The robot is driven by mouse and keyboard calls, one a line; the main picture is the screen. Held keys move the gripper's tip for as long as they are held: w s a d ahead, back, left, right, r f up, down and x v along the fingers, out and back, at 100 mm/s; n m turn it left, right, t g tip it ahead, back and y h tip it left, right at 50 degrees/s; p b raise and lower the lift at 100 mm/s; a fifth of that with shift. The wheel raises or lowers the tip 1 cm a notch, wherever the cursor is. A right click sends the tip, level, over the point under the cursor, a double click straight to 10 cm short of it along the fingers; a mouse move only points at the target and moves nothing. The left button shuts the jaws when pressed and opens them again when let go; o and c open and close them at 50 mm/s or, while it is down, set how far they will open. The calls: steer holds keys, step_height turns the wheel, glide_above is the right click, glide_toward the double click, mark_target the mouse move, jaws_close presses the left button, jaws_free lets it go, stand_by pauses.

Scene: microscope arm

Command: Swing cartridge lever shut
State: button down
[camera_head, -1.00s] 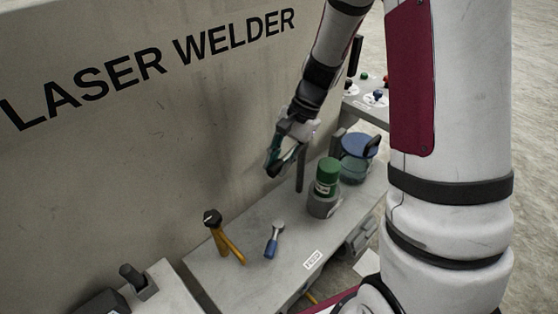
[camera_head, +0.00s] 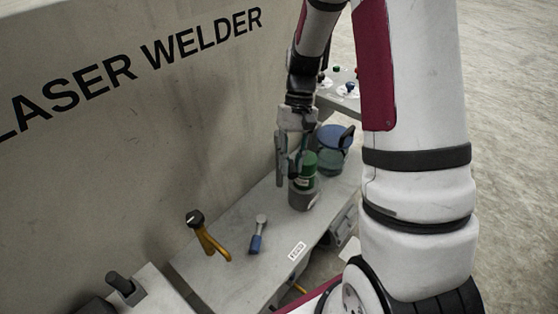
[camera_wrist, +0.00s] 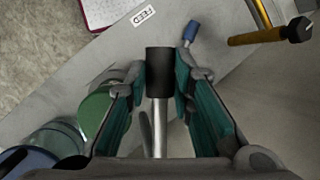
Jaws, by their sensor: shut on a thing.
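The cartridge lever, a black cylindrical grip (camera_wrist: 160,68) on a bright metal rod (camera_wrist: 160,128), stands between my fingers in the wrist view. My gripper (camera_head: 291,168) is shut on this grip, with a teal-lined finger on each side. In the head view my gripper hides most of the lever. The green cartridge (camera_head: 309,163) sits upright in a grey holder (camera_head: 303,196), close beside my gripper. The cartridge also shows left of my fingers in the wrist view (camera_wrist: 94,112).
A blue-lidded clear jar (camera_head: 333,150) stands behind the cartridge. The welder wall (camera_head: 130,150) rises along the left. A FEED label (camera_head: 297,250) marks the front edge.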

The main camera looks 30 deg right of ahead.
steer(key=d+n+h, duration=0.1)
steer(key=d+n, duration=0.2)
steer(key=d+n+g+h, duration=0.1)
steer(key=d+n, duration=0.1)
steer(key=d, duration=0.1)
steer(key=shift+w+n, duration=0.1)
steer(key=shift+n, duration=0.3)
steer(key=shift+w+d+n+h, duration=0.2)
steer(key=shift+d+n+h, duration=0.05)
steer(key=shift+d+n, duration=0.25)
steer(key=shift+w+d+n+h, duration=0.15)
steer(key=shift+d+n+h, duration=0.1)
steer(key=shift+d+n, duration=0.2)
steer(key=shift+r, duration=0.1)
steer(key=c, duration=1.4)
jaws_free()
steer(key=v, duration=1.2)
